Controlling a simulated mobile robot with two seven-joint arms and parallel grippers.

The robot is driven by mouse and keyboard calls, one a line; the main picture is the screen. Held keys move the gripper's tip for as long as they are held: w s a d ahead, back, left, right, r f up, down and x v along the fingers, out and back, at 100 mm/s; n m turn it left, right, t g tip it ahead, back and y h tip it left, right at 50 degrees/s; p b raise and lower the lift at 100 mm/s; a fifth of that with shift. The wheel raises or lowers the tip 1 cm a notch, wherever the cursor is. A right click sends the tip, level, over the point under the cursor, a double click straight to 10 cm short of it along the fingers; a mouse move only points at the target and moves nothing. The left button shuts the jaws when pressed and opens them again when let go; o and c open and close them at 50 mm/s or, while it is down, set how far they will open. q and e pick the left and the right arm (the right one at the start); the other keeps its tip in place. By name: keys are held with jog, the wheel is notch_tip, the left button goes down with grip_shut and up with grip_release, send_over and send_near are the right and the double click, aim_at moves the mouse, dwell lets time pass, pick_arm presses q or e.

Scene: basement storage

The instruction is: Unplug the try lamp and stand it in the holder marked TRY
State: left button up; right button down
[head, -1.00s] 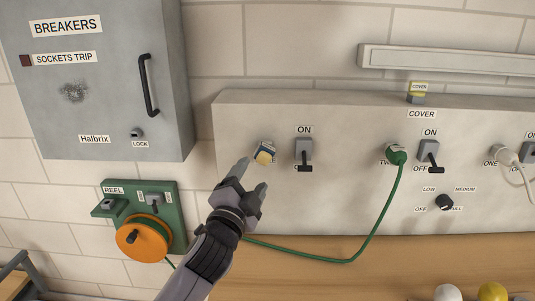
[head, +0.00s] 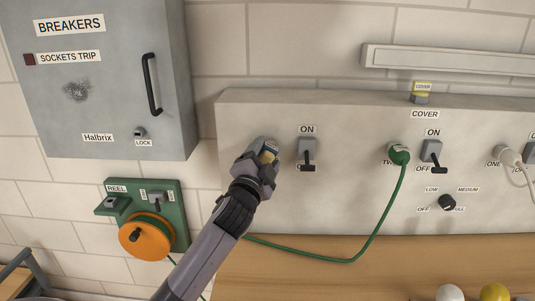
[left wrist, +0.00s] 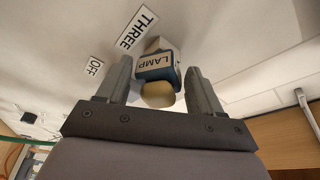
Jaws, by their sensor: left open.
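The try lamp (head: 268,154) is in the socket at the left end of the grey panel. In the left wrist view it is a white and blue block marked LAMP (left wrist: 157,62) with a dull yellow bulb (left wrist: 157,94), beside the label THREE. My left gripper (head: 261,163) is open, with one finger on each side of the lamp. In the left wrist view gaps show between the lamp and the fingers (left wrist: 160,80); I cannot tell if either touches. No holder marked TRY shows. My right gripper is not in view.
A switch (head: 307,152) with its lever down is just right of the lamp. A green plug (head: 398,153) sits in socket TWO, its cable (head: 375,225) looping below. A breaker cabinet (head: 115,80) and an orange reel (head: 146,237) are at left. Bulbs (head: 494,292) stand at bottom right.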

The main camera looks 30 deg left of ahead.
aim_at(267, 161)
pick_arm(q)
jog(key=c, duration=0.8)
jog(key=shift+c, duration=0.2)
jog(key=shift+s+d, duration=0.4)
jog(key=shift+s, duration=0.2)
jog(key=shift+s+d+p, duration=0.25)
jog(key=shift+s+d, duration=0.05)
jog(key=shift+s, duration=0.2)
jog(key=shift+s+d+p, duration=0.2)
jog(key=shift+s+d, duration=0.1)
jog(key=shift+s, duration=0.2)
jog(key=shift+f, duration=0.1)
